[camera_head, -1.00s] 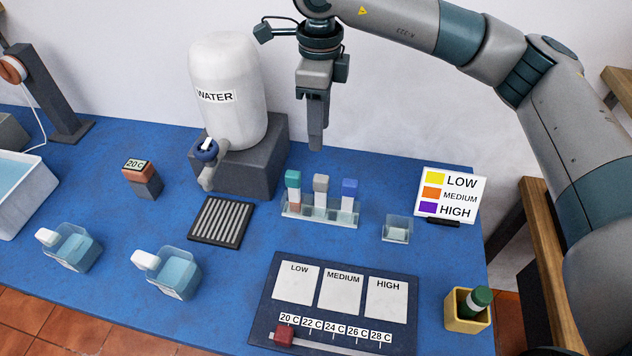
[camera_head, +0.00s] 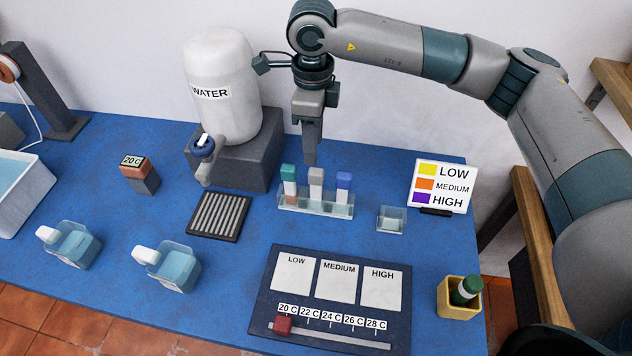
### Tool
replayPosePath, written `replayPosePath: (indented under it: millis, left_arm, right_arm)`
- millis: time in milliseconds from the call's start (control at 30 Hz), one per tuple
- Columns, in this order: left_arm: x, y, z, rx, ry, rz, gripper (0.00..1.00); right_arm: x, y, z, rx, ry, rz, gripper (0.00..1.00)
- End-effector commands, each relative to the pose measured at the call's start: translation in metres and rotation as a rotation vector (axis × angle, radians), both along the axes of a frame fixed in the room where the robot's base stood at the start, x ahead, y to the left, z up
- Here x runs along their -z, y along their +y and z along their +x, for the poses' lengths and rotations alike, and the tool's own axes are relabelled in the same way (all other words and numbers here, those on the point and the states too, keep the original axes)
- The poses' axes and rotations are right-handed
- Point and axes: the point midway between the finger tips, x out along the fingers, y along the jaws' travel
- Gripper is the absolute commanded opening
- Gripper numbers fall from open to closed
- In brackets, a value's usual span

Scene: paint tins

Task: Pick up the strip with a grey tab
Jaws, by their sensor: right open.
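The strip with a grey tab (camera_head: 316,178) stands upright in a clear rack (camera_head: 300,207), between a strip with a green tab (camera_head: 288,173) and a strip with a blue tab (camera_head: 344,181). The strips are white below their tabs. My right gripper (camera_head: 310,160) points down just above and behind the grey tab, its fingers seen nearly edge-on. It is open and holds nothing. I cannot tell whether its tips touch the tab. My left gripper is not in view.
A white water tank (camera_head: 222,110) with a tap stands on a grey block left of the rack. A small clear cup (camera_head: 391,219) and a colour chart (camera_head: 441,187) stand to the right. A dark board (camera_head: 262,300) with LOW, MEDIUM and HIGH panels lies in front. Two jugs stand front left.

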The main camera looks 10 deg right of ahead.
Motion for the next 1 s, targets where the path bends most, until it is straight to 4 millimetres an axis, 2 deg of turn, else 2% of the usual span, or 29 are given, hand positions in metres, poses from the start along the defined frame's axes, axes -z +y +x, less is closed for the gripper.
replayPosePath:
  millis: [33, 200, 400, 800, 1000]
  left_arm:
    - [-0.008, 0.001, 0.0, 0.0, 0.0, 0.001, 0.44]
    - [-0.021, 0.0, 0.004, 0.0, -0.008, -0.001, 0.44]
    - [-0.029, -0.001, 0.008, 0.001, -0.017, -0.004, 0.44]
    - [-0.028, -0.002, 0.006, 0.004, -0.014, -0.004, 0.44]
    - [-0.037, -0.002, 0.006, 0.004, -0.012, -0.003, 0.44]
  right_arm:
    - [0.006, 0.0, -0.001, 0.001, 0.003, 0.0, 0.41]
    - [0.036, 0.0, -0.001, 0.002, 0.002, 0.0, 0.41]
    - [0.06, 0.0, -0.001, 0.001, 0.002, 0.001, 0.41]
    - [0.065, 0.0, 0.0, 0.0, -0.001, 0.001, 0.41]
    - [0.071, -0.001, -0.003, 0.001, 0.002, 0.001, 0.41]
